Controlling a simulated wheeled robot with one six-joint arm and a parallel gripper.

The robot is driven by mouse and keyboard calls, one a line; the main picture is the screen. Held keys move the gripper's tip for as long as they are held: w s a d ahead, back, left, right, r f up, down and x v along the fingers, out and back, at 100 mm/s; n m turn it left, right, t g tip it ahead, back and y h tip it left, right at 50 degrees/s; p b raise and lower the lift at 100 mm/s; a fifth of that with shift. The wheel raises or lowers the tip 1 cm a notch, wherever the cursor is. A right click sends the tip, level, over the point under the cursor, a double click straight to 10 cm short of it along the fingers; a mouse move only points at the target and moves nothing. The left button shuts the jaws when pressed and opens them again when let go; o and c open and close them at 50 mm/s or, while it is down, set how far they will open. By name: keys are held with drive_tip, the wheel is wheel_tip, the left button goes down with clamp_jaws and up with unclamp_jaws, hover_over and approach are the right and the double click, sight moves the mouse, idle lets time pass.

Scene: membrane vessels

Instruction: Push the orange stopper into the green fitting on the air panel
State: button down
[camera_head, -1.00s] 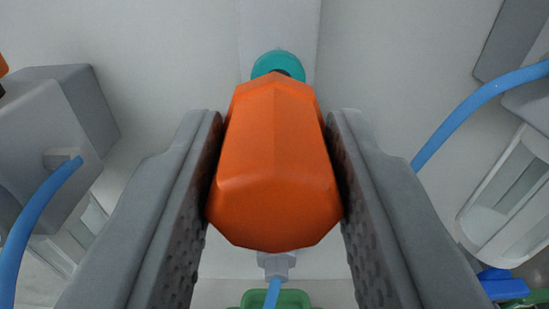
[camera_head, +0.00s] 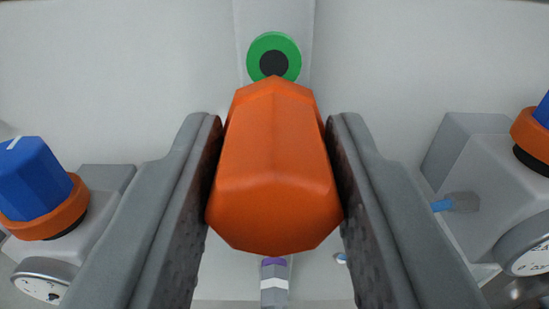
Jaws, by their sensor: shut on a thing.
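The orange stopper (camera_head: 275,175) is a faceted, tapered block held between the two grey jaws of my gripper (camera_head: 275,150). Its narrower end points away from me, up in the picture. The green fitting (camera_head: 256,50) is a green ring with a dark round centre, on a pale vertical strip of the panel (camera_head: 273,15). It shows just above the stopper's far end. The stopper's tip overlaps the ring's lower edge in the picture; I cannot tell whether they touch. The stopper hides what lies directly behind it.
At left is a grey block with a blue and orange knob (camera_head: 30,180) and a gauge (camera_head: 45,280). At right is a grey block (camera_head: 485,190) with another blue and orange knob (camera_head: 532,135) and a gauge (camera_head: 530,250). A fitting with purple and white bands (camera_head: 274,283) shows below the stopper.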

sight(274, 64)
drive_tip(key=shift+w, duration=2.75)
drive_tip(key=shift+w, duration=0.6)
drive_tip(key=c, duration=0.9)
unclamp_jaws()
drive_tip(key=shift+c, duration=0.2)
drive_tip(key=shift+s, duration=0.1)
drive_tip(key=s, duration=1.7)
drive_tip(key=shift+s, duration=0.1)
drive_tip(key=s+f, duration=0.5)
drive_tip(key=s, duration=0.7)
drive_tip(key=s+f, duration=0.5)
drive_tip(key=s, duration=0.7)
drive_tip(key=s+f, duration=0.6)
drive_tip(key=s, duration=0.5)
drive_tip(key=shift+s+g, duration=0.3)
drive_tip(key=shift+s, duration=0.1)
